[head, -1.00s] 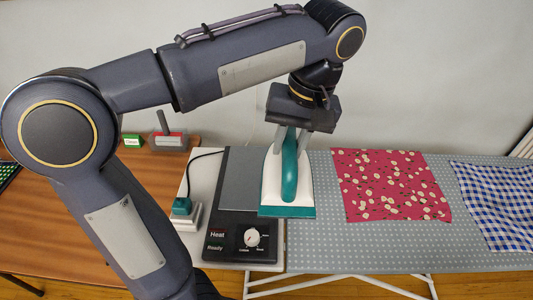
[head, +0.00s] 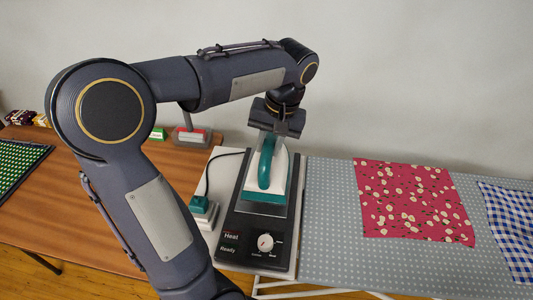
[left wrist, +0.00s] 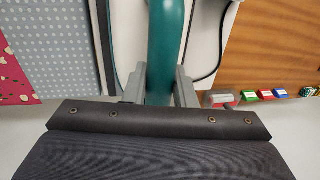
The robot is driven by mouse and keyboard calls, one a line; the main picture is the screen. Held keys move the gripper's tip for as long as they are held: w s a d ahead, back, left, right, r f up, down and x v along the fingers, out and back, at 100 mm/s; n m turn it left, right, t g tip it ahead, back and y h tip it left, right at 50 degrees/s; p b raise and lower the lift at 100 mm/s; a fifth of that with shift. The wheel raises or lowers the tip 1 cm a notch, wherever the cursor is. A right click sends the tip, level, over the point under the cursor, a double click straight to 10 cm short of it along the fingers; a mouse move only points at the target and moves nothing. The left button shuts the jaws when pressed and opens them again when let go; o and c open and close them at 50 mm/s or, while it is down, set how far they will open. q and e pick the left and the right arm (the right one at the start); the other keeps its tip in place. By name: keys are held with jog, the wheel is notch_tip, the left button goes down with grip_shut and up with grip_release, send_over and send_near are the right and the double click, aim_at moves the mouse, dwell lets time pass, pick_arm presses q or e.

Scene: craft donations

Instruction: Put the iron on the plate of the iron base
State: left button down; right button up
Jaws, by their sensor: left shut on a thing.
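The iron (head: 279,172), white with a teal handle and teal rear edge, is over the grey plate (head: 262,210) of the black iron base (head: 240,228). It covers most of the plate; I cannot tell whether it touches it. My left gripper (head: 276,132) is shut on the far part of the iron's handle. In the left wrist view the two fingers (left wrist: 160,90) stand on either side of the teal handle (left wrist: 166,45). The base has a white knob and the words Heat and Ready. My right gripper is not in view.
The base sits on a white board at the left end of the dotted grey ironing board (head: 330,210). A red floral cloth (head: 412,200) and a blue checked cloth (head: 515,225) lie to the right. A teal-topped plug block (head: 203,210) with a black cord stands left of the base.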

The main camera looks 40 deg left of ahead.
pick_arm(q)
jog(key=shift+a+f, duration=0.35)
jog(key=shift+f, duration=0.05)
jog(key=shift+w+x, duration=0.15)
jog(key=shift+x, duration=0.65)
jog(key=shift+w+x, duration=0.1)
jog(key=shift+x, duration=0.75)
jog(key=shift+d+f, duration=0.15)
jog(key=shift+f, duration=0.05)
jog(key=c, duration=1.2)
grip_release()
